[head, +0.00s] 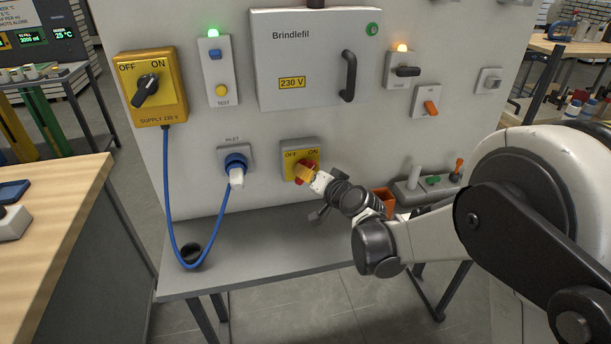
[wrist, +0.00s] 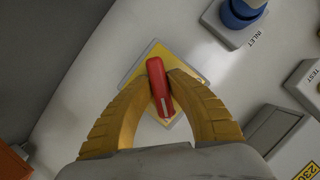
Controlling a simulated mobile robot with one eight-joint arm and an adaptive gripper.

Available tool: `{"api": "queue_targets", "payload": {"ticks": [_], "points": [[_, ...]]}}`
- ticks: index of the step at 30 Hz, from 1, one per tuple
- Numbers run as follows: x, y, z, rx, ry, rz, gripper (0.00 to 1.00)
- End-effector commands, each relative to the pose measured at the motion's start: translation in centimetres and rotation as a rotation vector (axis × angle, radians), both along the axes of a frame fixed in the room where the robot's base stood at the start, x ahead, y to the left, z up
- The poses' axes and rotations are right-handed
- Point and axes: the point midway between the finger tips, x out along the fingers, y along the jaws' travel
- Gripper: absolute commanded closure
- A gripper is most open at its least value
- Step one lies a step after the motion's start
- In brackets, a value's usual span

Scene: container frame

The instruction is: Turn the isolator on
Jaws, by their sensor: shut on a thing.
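The isolator (head: 289,146) is a yellow plate on a grey box, marked OFF and ON, low on the white panel. It also shows in the wrist view (wrist: 130,75). Its red handle (wrist: 157,82) lies along a diagonal of the plate. A white line marks the handle's lower end in the wrist view, the end that appears to face the ON corner. My gripper (wrist: 161,78) has its yellow fingers shut on the red handle, one on each side. In the head view my gripper (head: 307,173) hides most of the handle.
The yellow supply switch (head: 163,112) has a black knob; a blue cable (head: 168,205) hangs from it to the inlet plug (head: 236,172). The Brindlefil cabinet (head: 300,35) is above. A green lamp (head: 212,33) and an orange lamp (head: 402,48) glow. An orange bin (head: 384,200) stands close behind my wrist.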

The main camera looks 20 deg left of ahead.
Motion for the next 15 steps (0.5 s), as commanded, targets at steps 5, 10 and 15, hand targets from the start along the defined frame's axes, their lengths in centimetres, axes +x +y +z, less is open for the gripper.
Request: {"api": "queue_targets", "payload": {"ticks": [5, 10, 15], "points": [[-0.06, 0.05, -0.10, 0.051, 0.033, 0.001, 1.00], [-0.09, 0.09, -0.06, 0.072, 0.046, 0.002, 1.00], [-0.11, 0.12, -0.05, 0.078, 0.050, 0.003, 1.00]]}}
